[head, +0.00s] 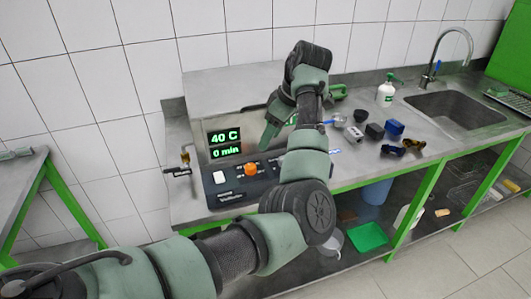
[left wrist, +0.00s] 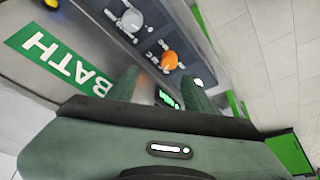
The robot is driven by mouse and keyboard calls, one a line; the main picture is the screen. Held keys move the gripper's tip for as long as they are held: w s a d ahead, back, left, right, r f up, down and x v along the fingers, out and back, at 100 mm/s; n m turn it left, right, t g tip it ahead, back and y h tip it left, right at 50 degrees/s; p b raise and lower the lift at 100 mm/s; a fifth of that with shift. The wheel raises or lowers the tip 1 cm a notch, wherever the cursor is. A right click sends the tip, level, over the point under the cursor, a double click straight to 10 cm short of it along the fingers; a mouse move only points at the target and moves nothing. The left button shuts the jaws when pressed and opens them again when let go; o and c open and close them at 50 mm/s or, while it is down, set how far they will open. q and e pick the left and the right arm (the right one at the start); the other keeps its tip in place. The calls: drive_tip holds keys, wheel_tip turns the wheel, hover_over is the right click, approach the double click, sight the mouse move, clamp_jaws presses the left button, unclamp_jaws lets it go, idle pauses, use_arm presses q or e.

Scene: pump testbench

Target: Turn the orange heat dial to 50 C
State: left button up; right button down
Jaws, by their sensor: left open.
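The orange heat dial (head: 250,169) sits on the dark control panel of the bath unit, and it also shows in the left wrist view (left wrist: 170,61). The display (head: 225,145) above the panel reads 40 C and 0 min. My left gripper (head: 270,138) is open and empty, above and behind the panel, apart from the dial. In the left wrist view the dial appears beyond the gap between the two green fingers (left wrist: 160,82). A grey dial (left wrist: 131,20) is beside the orange one; my arm partly hides that part of the panel in the head view. My right gripper is not in view.
A white switch (head: 219,177) is at the panel's left. A green BATH label (left wrist: 60,62) lies near the fingers. To the right on the counter are a white bottle (head: 386,93), several small blue and black items and a sink (head: 455,107).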

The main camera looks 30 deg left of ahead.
sight(251, 166)
use_arm(q)
drive_tip(key=s+a+f, duration=0.1)
drive_tip(key=s+f+p, duration=0.1)
drive_tip(key=s+a+f, duration=0.1)
drive_tip(key=f, duration=0.1)
drive_tip(key=shift+s+a, duration=0.1)
drive_tip(key=shift+a, duration=0.2)
drive_tip(key=f, duration=0.2)
drive_tip(key=a+f+p, duration=0.1)
drive_tip(key=shift+w+f, duration=0.3)
drive_tip(key=shift+w, duration=0.1)
drive_tip(key=x, duration=0.2)
drive_tip(key=shift+a+f+p, duration=0.15)
drive_tip(key=shift+a+p, duration=0.15)
drive_tip(key=shift+w+f, duration=0.1)
drive_tip(key=shift+f, duration=0.1)
drive_tip(key=shift+c, duration=0.3)
drive_tip(key=c, duration=0.5)
clamp_jaws()
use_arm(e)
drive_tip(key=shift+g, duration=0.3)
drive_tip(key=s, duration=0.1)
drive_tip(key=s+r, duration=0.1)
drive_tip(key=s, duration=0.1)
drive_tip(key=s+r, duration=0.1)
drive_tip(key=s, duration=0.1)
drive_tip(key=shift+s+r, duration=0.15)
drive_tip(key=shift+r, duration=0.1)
